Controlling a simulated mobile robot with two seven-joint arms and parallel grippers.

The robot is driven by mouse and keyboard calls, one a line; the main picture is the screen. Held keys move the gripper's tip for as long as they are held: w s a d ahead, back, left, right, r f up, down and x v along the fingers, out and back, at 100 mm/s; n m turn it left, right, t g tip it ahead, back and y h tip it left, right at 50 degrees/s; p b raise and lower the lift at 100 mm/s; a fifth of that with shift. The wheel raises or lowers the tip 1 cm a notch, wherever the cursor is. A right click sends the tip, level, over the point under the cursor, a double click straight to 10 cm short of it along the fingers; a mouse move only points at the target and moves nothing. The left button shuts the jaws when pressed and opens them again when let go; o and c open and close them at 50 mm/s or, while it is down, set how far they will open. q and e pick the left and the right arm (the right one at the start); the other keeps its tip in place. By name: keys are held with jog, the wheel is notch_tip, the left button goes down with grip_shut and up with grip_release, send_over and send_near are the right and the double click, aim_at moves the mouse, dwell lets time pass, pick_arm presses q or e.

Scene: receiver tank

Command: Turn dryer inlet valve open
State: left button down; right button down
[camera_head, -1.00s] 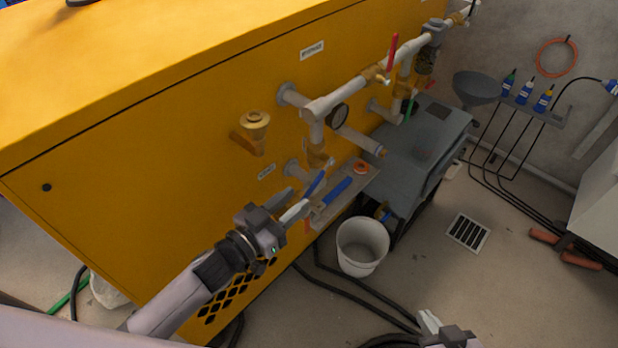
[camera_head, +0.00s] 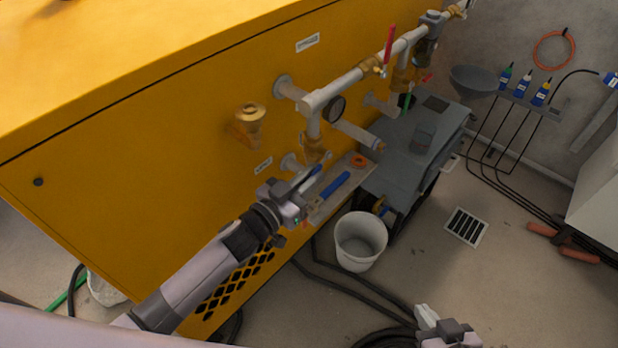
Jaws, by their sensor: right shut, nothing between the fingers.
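A valve with a blue lever (camera_head: 315,169) sits low on the pipework of the yellow cabinet. My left gripper (camera_head: 322,168) is right at this lever. Its fingers overlap the lever in the picture, and I cannot tell whether they grip it. A valve with an upright red lever (camera_head: 389,45) is on the upper pipe, and a green lever (camera_head: 407,101) shows further right. I cannot read which valve is labelled dryer inlet. My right gripper (camera_head: 428,313) is shut and empty at the bottom edge, away from the valves.
The yellow cabinet (camera_head: 130,150) fills the left. A shelf (camera_head: 345,194) under the pipes holds a blue-handled tool (camera_head: 335,186) and an orange roll (camera_head: 358,161). A white bucket (camera_head: 360,243) and hoses are on the floor. A grey machine (camera_head: 400,150) stands behind the bucket.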

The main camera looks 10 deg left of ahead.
pick_arm(q)
jog(key=shift+f, duration=0.1)
jog(key=shift+f+b, duration=0.2)
jog(key=shift+b, duration=0.3)
jog(key=b, duration=0.2)
jog(key=f+t+h+b, duration=0.1)
jog(key=b, duration=0.1)
jog(key=shift+w+d, duration=0.15)
jog(key=t+b, duration=0.1)
jog(key=b, duration=0.2)
jog(key=shift+w+d+f, duration=0.1)
jog(key=shift+h, duration=0.3)
jog(key=c, duration=1.2)
grip_release()
jog(key=shift+c, duration=0.2)
